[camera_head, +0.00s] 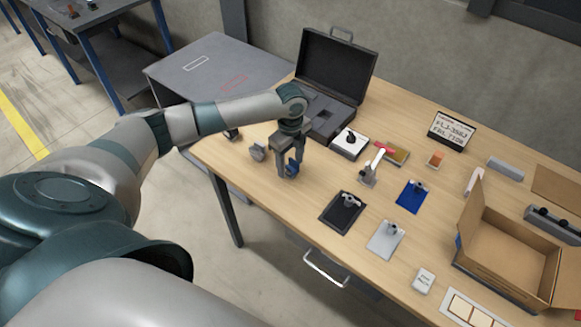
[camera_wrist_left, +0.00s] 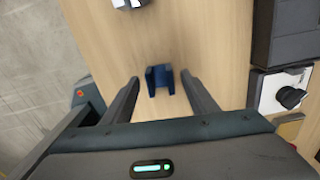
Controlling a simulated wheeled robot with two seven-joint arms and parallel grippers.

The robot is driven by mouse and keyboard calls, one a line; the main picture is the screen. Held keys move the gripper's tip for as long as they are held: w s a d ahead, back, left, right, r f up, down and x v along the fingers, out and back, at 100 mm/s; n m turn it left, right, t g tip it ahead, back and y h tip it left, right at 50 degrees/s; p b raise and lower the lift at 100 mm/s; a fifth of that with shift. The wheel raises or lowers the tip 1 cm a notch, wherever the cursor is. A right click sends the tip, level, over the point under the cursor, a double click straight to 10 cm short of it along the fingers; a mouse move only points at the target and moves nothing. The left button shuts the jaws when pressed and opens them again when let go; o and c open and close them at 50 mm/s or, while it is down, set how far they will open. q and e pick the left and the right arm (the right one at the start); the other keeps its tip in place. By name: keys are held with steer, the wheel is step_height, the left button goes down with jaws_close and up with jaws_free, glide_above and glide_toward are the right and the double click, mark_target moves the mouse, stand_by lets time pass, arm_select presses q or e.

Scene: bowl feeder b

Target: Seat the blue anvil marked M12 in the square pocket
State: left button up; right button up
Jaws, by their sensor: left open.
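A small blue U-shaped block, the anvil (camera_wrist_left: 160,78), stands on the wooden table between the spread fingers of my left gripper (camera_wrist_left: 160,86). Bare wood shows on both sides of it, so the fingers appear apart from it. In the head view, my left gripper (camera_head: 289,168) points down over the table's left part, with the blue anvil (camera_head: 292,169) partly hidden by its fingers. The M12 mark is not readable. I cannot make out which recess is the square pocket. My right gripper is not in view.
A grey part (camera_head: 257,151) stands left of my left gripper. An open black case (camera_head: 325,118) lies behind it, beside a white plate with a black knob (camera_head: 349,142). Black (camera_head: 342,213), blue (camera_head: 411,196) and grey plates (camera_head: 385,240) and a cardboard box (camera_head: 515,250) lie to the right.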

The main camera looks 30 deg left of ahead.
arm_select(q)
steer(key=shift+c, duration=0.3)
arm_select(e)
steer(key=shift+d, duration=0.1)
arm_select(q)
jaws_close()
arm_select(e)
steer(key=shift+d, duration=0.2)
